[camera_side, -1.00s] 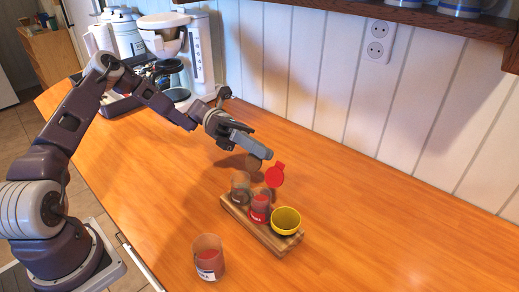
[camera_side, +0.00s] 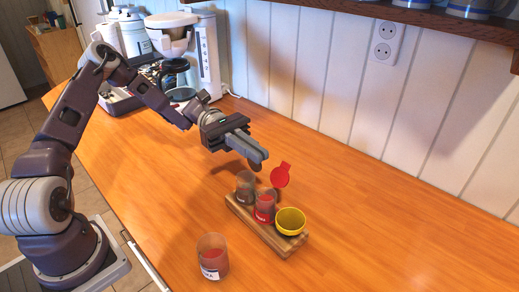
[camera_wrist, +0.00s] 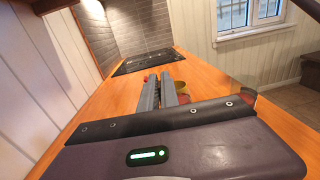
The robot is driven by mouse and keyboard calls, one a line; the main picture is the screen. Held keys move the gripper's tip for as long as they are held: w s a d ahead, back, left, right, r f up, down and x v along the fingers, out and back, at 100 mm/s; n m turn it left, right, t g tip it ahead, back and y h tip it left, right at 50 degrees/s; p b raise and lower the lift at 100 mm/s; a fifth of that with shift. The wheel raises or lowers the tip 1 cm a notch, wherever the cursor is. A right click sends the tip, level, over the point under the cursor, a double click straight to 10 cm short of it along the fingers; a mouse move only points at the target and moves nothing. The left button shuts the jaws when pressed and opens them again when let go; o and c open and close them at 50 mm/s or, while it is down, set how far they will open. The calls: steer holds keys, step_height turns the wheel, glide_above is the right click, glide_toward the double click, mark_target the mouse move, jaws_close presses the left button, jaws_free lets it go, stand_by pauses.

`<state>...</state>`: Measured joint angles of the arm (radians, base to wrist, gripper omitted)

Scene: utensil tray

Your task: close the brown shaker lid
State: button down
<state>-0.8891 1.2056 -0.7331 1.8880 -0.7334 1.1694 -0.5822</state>
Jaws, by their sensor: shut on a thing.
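The brown shaker (camera_side: 245,189) stands upright at the back left of a small wooden rack in the side view. Its raised lid (camera_side: 255,168) is mostly hidden by my gripper (camera_side: 260,159), with only a dark edge showing under the fingers. My gripper is above and slightly right of the shaker, its fingers close together on the lid. In the wrist view my fingers (camera_wrist: 161,90) run nearly parallel with a narrow gap; the brown lid cannot be made out there.
A separate glass jar (camera_side: 212,255) stands in front. The counter right of the rack is clear.

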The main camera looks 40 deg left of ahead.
steer(key=shift+s+a+f+m, duration=0.1)
steer(key=shift+s+f+m, duration=0.5)
steer(key=shift+m, duration=1.35)
steer(key=shift+s+a+f+m, duration=0.15)
steer(key=shift+s+m, duration=0.8)
steer(key=shift+m, duration=1.05)
steer(key=shift+s+d+f+m, duration=0.1)
steer(key=shift+s+f+m, duration=0.5)
steer(key=shift+m, duration=1.35)
steer(key=shift+s+r, duration=0.15)
steer(key=shift+s, duration=0.05)
